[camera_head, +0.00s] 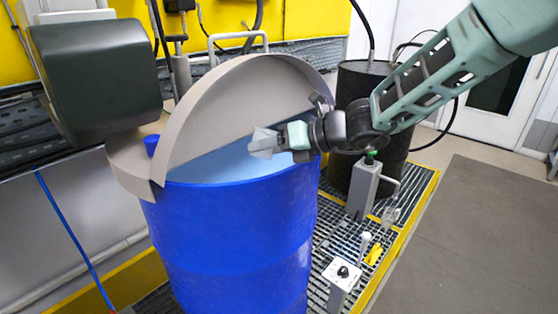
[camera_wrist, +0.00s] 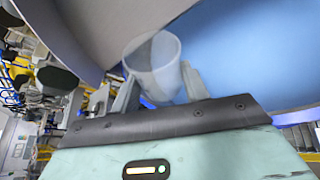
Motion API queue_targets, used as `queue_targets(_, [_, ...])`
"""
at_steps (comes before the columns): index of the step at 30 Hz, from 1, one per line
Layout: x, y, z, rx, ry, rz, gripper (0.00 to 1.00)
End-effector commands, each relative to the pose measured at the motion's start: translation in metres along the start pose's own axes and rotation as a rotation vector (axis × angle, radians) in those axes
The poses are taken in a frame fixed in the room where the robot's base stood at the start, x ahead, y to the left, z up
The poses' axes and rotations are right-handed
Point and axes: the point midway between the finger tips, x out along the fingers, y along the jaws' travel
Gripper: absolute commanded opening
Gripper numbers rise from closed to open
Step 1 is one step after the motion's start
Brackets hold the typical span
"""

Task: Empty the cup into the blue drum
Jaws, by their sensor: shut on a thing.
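The blue drum (camera_head: 235,240) stands in the middle of the head view, with a beige half lid (camera_head: 235,110) raised at its back and left. Pale blue contents or inner wall show in its open part. My gripper (camera_head: 275,140) reaches in from the right and is over the drum's opening. It is shut on a clear cup (camera_head: 263,143), which also shows between the fingers in the wrist view (camera_wrist: 153,68). The cup looks tilted in the head view. I cannot tell whether anything is in it.
A dark drum (camera_head: 352,180) stands behind on the right. A dark motor housing (camera_head: 95,80) is at the upper left. A control box with a knob (camera_head: 342,273) stands on the grating at the lower right. The grey floor at the right is clear.

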Motion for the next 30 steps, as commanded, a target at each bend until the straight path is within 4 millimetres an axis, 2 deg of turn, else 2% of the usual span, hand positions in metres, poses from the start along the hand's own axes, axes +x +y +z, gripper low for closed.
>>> queue_targets(3, [0.004,0.0,-0.008,-0.043,-0.006,-0.016,0.21])
queue_targets(12, [0.001,0.016,-0.007,-0.188,-0.024,-0.075,0.21])
queue_targets(30, [0.007,0.026,-0.023,-0.403,-0.048,-0.162,0.21])
